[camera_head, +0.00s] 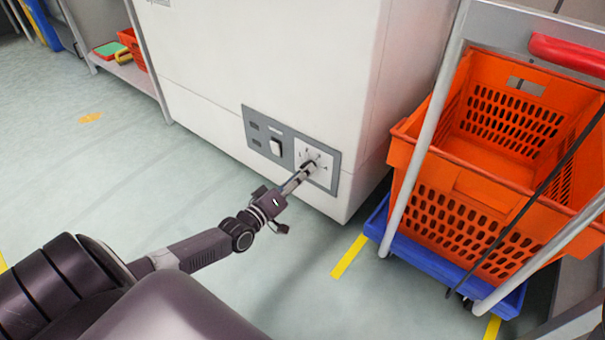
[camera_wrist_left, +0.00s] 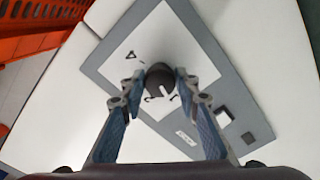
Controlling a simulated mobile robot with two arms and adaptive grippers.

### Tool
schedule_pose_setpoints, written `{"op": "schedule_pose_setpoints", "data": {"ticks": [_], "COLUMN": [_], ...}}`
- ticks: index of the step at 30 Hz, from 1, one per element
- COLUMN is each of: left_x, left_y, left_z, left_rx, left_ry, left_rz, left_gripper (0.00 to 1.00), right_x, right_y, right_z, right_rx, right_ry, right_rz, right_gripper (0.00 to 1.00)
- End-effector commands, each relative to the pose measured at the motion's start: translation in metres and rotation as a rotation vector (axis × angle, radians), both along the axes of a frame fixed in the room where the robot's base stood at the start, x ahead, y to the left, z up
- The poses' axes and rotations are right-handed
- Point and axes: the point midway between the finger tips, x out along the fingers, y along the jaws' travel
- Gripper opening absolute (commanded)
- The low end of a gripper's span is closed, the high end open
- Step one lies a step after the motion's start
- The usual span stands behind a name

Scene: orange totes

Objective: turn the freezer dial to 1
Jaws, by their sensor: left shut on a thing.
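The white freezer (camera_head: 240,60) stands in the upper middle of the head view, with a grey control panel (camera_head: 262,146) low on its front. The dark round dial (camera_wrist_left: 159,78) sits on a white numbered plate (camera_wrist_left: 195,61) in the left wrist view. Some printed numbers show around it; which one it points to I cannot tell. My left gripper (camera_head: 306,170) reaches the panel. In the wrist view its two fingers (camera_wrist_left: 159,84) are shut on the dial, one on each side. In the head view the gripper hides most of the dial. My right gripper is not in view.
An orange crate (camera_head: 408,155) sits on a blue base (camera_head: 430,262) inside a grey-framed cart, right of the freezer. A rocker switch (camera_head: 276,147) is on the panel left of the dial. A low shelf (camera_head: 130,74) stands at the left. The floor before the freezer is clear.

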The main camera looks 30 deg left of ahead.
Motion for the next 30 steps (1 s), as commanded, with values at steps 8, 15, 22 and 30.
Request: {"op": "schedule_pose_setpoints", "data": {"ticks": [8,15,22,30], "left_x": [0.0,0.0,0.0,-0.019], "left_y": [0.0,0.0,0.0,0.002], "left_z": [-0.001,-0.001,0.0,-0.002], "left_rx": [-0.006,-0.005,-0.004,-0.003], "left_ry": [0.002,0.002,0.001,0.004], "left_rz": [0.001,0.001,0.001,0.0], "left_gripper": [0.05,0.47,0.47,0.47], "right_x": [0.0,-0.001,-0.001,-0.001], "right_y": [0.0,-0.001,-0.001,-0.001], "right_z": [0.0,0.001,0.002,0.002], "right_rx": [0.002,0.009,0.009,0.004], "right_ry": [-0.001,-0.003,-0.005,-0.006], "right_rz": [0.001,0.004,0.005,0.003], "right_gripper": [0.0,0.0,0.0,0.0]}}
